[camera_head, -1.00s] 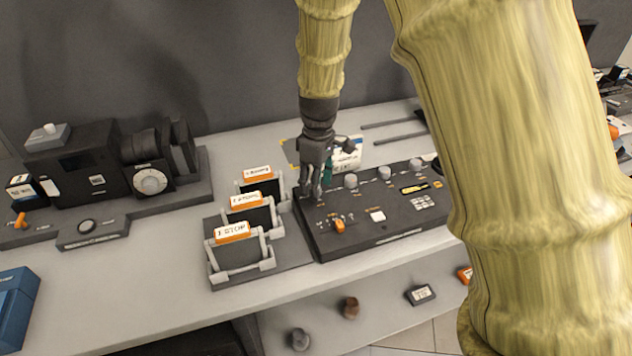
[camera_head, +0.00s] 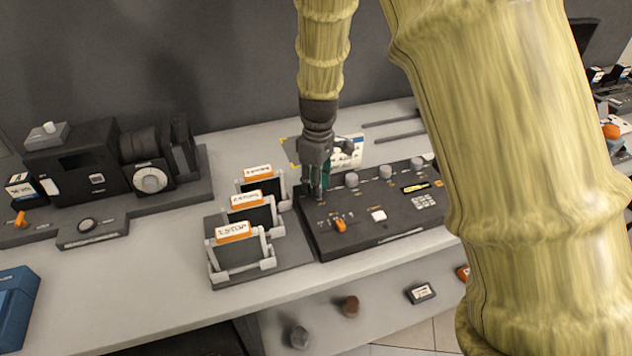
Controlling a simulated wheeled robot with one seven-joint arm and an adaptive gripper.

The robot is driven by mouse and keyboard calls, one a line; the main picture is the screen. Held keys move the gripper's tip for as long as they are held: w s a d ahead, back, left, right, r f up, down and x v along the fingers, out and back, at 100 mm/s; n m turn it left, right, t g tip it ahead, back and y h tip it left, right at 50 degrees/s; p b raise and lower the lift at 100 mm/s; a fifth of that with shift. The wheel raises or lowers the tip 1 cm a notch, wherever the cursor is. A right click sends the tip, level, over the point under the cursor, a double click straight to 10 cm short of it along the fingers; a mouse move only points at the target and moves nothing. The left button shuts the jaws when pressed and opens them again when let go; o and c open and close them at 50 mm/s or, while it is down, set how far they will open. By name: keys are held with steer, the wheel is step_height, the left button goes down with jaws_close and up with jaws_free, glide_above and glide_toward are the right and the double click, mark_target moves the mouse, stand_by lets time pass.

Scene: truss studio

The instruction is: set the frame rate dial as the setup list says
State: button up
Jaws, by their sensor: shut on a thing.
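The dark control panel (camera_head: 385,235) lies on the grey bench, with a row of round grey dials along its back edge. Three dials show clear of my gripper: one (camera_head: 351,180), a second (camera_head: 385,172) and a third (camera_head: 416,162). My gripper (camera_head: 317,190) points down at the panel's back left corner, in line with this row. It is shut on a dial there, which the fingers hide almost wholly. The dial's pointer and scale cannot be read. A white card with a blue band (camera_head: 347,153), perhaps the setup list, stands behind the panel, partly covered and too small to read.
Lens filters or slates with orange labels stand in a rack (camera_head: 243,274) just left of the panel. An orange lever (camera_head: 340,225) sits on the panel's front left. A black camera (camera_head: 75,165) stands far left.

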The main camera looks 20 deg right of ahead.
steer(key=m+p, duration=0.3)
steer(key=shift+r+m, duration=0.15)
steer(key=shift+m, duration=0.25)
steer(key=m+p, duration=0.2)
steer(key=m, duration=0.2)
steer(key=shift+s, duration=0.15)
steer(key=m+p, duration=0.2)
steer(key=m, duration=0.2)
steer(key=shift+t, duration=0.3)
steer(key=shift+f+m+p, duration=0.2)
steer(key=shift+m+p, duration=0.5)
steer(key=shift+m, duration=1.2)
steer(key=o, duration=1.1)
steer(key=shift+c, duration=0.2)
steer(key=shift+r, duration=0.15)
